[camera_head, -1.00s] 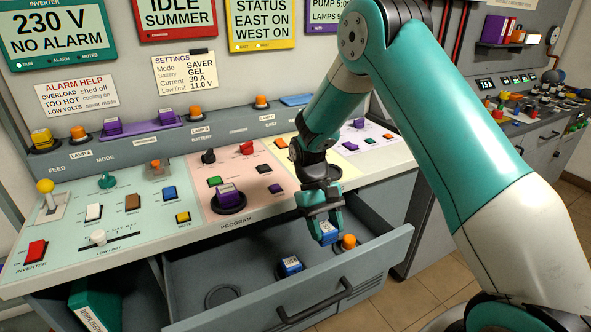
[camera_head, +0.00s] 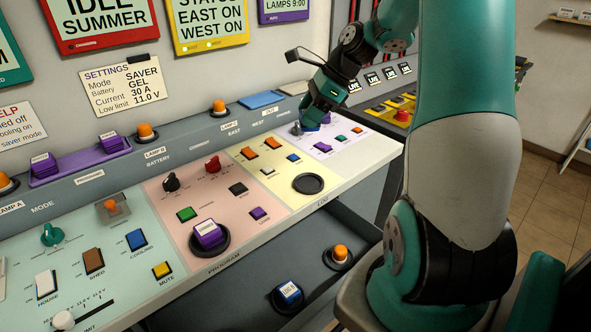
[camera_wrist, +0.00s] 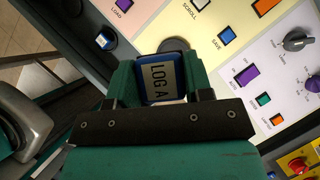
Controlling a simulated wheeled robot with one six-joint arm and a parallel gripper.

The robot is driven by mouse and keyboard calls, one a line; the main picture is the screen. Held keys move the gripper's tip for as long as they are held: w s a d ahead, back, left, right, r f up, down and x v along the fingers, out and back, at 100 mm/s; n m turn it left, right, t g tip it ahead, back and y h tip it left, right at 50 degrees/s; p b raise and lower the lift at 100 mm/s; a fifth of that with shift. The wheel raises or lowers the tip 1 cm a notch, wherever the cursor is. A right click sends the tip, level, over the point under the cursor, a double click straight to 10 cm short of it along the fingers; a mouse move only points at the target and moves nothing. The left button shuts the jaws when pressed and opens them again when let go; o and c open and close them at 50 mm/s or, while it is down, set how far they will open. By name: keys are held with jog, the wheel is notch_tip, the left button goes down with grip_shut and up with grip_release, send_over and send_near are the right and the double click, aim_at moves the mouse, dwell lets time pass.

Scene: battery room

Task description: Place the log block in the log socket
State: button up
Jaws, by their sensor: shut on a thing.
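My gripper (camera_head: 318,115) is above the right part of the sloped console, at the lilac panel in the head view. In the wrist view its two green fingers (camera_wrist: 160,85) are shut on a blue block with a white face marked LOG A (camera_wrist: 160,80). In the head view the block is mostly hidden by the gripper. The log socket (camera_head: 308,184) is an empty dark round ring on the yellow panel, above the LOG label. It also shows in the wrist view (camera_wrist: 177,45), partly hidden behind the block. The block is apart from it.
The open drawer (camera_head: 350,222) below holds another blue-and-white block (camera_head: 289,291) and an orange button (camera_head: 340,253). A purple block (camera_head: 208,233) sits in the PROGRAM socket. Switches and buttons surround the log socket, including a grey knob (camera_wrist: 299,41).

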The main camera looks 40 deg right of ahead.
jog(key=shift+w+d+r+m+t+h, duration=0.1)
jog(key=shift+d+r+m+t+h, duration=0.3)
jog(key=shift+r+m, duration=0.35)
jog(key=shift+d+m, duration=0.2)
jog(key=shift+m, duration=0.05)
notch_tip(320, 180, down, 20)
jog(key=shift+w+r+p, duration=0.15)
jog(key=shift+r+p, duration=0.1)
jog(key=shift+p, duration=0.2)
jog(key=o, duration=0.9)
jog(key=shift+o, duration=0.2)
